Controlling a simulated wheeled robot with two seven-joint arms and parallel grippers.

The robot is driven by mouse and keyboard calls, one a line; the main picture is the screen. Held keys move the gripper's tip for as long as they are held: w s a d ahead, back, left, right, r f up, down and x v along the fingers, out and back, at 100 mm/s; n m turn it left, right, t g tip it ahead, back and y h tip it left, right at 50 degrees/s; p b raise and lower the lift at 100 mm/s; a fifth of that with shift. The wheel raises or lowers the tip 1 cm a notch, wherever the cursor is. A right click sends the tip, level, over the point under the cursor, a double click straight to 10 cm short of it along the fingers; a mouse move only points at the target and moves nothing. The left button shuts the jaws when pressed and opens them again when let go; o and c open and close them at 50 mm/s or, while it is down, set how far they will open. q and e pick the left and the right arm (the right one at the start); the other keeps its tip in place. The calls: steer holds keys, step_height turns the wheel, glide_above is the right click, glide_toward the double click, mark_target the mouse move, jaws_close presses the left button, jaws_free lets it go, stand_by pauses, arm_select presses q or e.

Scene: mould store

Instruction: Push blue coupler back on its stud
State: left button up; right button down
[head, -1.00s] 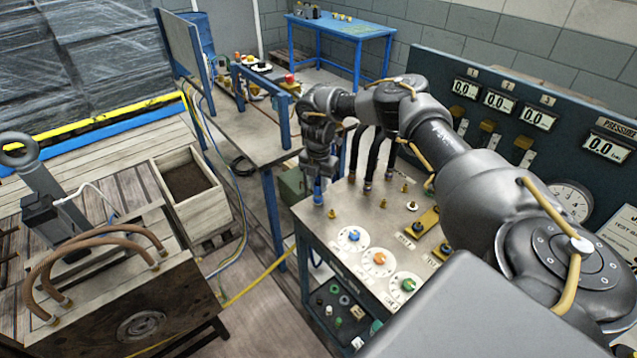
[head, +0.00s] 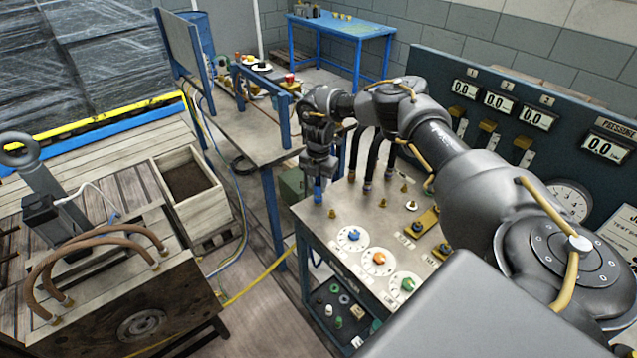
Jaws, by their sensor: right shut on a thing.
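The blue coupler (head: 318,195) is upright at the far left corner of the test bench top (head: 345,195). My right gripper (head: 318,182) points down from above and is shut on it. The coupler's lower end is at or very near the bench top. Any stud beneath it is hidden, so I cannot tell how far it is seated. A bare brass stud (head: 331,213) stands just beside it. My left gripper is not in view.
Black hoses (head: 368,160) rise behind the right gripper. Blue, orange and green knobs (head: 379,259) sit on white dials nearer me. The gauge panel (head: 520,120) borders the right side. A wooden-sided unit with brown hoses (head: 95,240) stands left.

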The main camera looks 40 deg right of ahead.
steer(key=c, duration=1.1)
jaws_free()
step_height(320, 180, up, 9)
steer(key=shift+r+b, duration=0.15)
steer(key=shift+b, duration=0.85)
steer(key=shift+r, duration=0.75)
